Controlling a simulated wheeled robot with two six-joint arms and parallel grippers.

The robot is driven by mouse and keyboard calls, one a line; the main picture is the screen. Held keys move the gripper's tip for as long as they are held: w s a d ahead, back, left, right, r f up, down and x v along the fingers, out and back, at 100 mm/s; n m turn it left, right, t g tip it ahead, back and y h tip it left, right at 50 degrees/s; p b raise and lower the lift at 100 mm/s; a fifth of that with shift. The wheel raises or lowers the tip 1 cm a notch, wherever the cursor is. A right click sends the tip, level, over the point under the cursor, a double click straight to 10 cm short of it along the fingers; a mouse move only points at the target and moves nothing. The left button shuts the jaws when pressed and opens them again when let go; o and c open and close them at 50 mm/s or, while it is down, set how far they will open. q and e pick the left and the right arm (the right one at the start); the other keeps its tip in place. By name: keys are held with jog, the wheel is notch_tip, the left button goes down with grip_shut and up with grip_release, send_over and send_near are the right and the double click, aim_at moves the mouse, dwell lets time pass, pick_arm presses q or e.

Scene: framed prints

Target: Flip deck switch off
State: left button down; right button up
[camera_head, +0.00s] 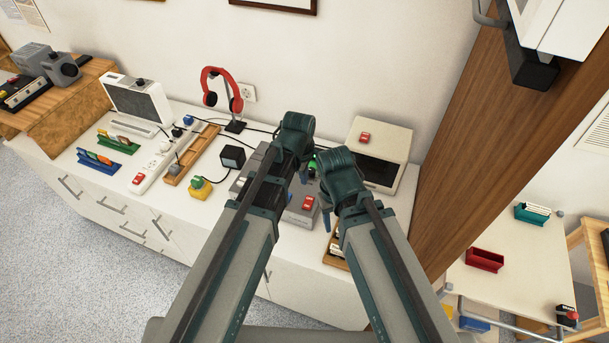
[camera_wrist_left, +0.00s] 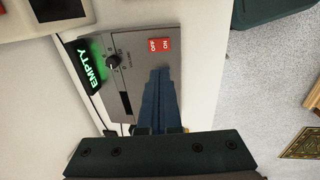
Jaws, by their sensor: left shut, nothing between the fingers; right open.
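The deck is a flat grey unit (camera_head: 298,217) on the white counter, partly hidden behind my arms. It also shows in the left wrist view (camera_wrist_left: 192,75) with a black knob (camera_wrist_left: 113,62), a dark slot and a red switch (camera_wrist_left: 160,44). The red switch is also seen in the head view (camera_head: 308,203), between my arms. My left gripper (camera_wrist_left: 159,72) is shut and empty, its blue fingertips over the deck close beside the switch; contact cannot be told. My right gripper (camera_head: 326,210) is open at the deck's right side.
A green-lit EMPTY display (camera_wrist_left: 85,65) stands beside the deck. A pale box (camera_head: 385,140) with its own red switch is behind right. Red headphones (camera_head: 220,90), a power strip (camera_head: 155,165) and a yellow-based button (camera_head: 199,188) are left. A wooden post stands right.

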aim_at(309, 198)
pick_arm(q)
jog(key=shift+w+d, duration=0.25)
jog(key=shift+w, duration=0.45)
jog(key=f+b, duration=0.4)
jog(key=w+f+b, duration=0.1)
jog(key=f+b, duration=0.7)
jog(key=shift+w+d+f, duration=0.3)
jog(key=shift+w, duration=0.1)
pick_arm(e)
notch_tip(309, 198, down, 13)
jog(key=shift+r, duration=0.2)
pick_arm(q)
jog(key=shift+w+f+b, duration=0.15)
jog(key=shift+f+b, duration=0.4)
jog(key=shift+b, duration=0.3)
pick_arm(e)
jog(key=shift+f, duration=0.6)
